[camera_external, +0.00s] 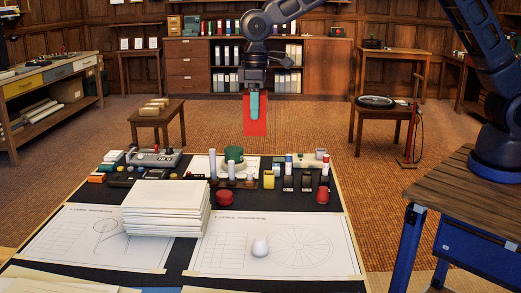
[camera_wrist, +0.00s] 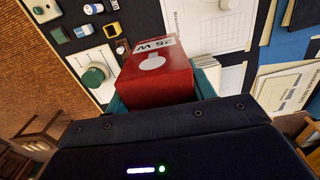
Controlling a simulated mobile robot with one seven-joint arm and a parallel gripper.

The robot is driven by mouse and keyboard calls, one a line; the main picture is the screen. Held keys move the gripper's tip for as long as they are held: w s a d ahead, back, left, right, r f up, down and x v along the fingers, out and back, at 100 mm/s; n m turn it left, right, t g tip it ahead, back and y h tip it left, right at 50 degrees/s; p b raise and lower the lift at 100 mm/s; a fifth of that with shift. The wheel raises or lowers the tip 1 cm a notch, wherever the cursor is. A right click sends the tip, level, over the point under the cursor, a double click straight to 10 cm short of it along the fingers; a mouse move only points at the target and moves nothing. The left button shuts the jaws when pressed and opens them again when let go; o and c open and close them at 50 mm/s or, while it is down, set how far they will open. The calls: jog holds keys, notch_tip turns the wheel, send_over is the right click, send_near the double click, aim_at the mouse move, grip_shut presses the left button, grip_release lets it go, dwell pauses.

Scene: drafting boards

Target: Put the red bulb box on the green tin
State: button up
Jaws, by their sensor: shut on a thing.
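The red bulb box (camera_external: 258,128) hangs in my gripper (camera_external: 254,104), high above the far edge of the drafting board. In the wrist view the box (camera_wrist: 158,78) shows a white label with "25 W" lettering and a pale round mark. The teal fingers are shut on its sides. The green tin (camera_external: 234,153) stands upright near the far edge of the board, below and a little left of the box. In the wrist view the tin (camera_wrist: 94,76) lies left of the box, seen from above, with its top bare.
A stack of pale folders (camera_external: 166,210) stands at the board's left middle. Several bottles and small boxes (camera_external: 288,180) crowd the right of the tin.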

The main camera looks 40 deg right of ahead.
jog(key=w+d+r, duration=0.1)
jog(key=w+d, duration=0.2)
jog(key=w, duration=0.4)
jog(key=w+d+r, duration=0.1)
jog(key=w+d, duration=0.1)
jog(key=w, duration=0.6)
jog(key=r, duration=0.1)
send_over(234, 149)
notch_tip(234, 149, down, 19)
jog(key=shift+w+f, duration=0.1)
jog(key=shift+w, duration=0.05)
jog(key=shift+f, duration=0.1)
jog(key=o, duration=1)
notch_tip(234, 149, up, 12)
jog(key=shift+r, duration=0.15)
